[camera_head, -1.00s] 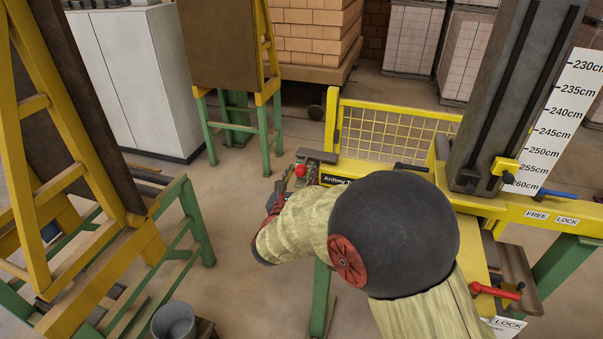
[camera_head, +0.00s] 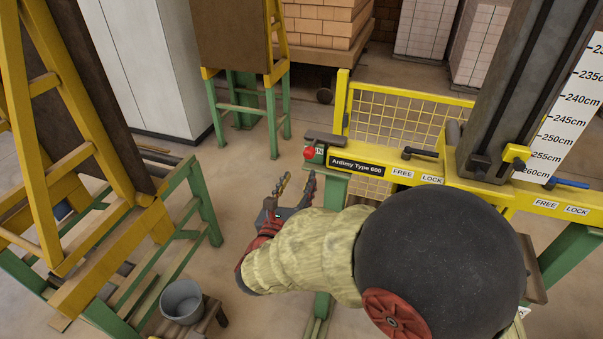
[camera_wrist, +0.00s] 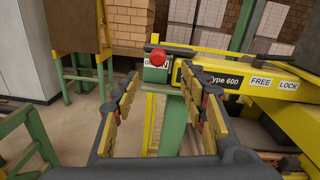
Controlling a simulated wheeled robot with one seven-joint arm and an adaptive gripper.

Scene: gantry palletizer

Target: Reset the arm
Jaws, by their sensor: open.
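My gripper (camera_head: 297,190) is open and empty in the head view. It hangs in front of the yellow gantry rail, left of its end, with my arm reaching in from the lower right. In the wrist view my gripper (camera_wrist: 162,98) has its two fingers wide apart. Between and beyond them are the green post (camera_wrist: 172,120) and the red knob (camera_wrist: 158,57) on its green box. Nothing is between the fingers. My arm hides part of the yellow gantry (camera_head: 404,174).
A black lever (camera_head: 420,153) and a blue lever (camera_head: 567,182) stand on the gantry by FREE and LOCK labels. A grey bucket (camera_head: 182,300) sits on a low stool at the lower left. A yellow and green frame (camera_head: 150,222) stands left. Open floor lies between.

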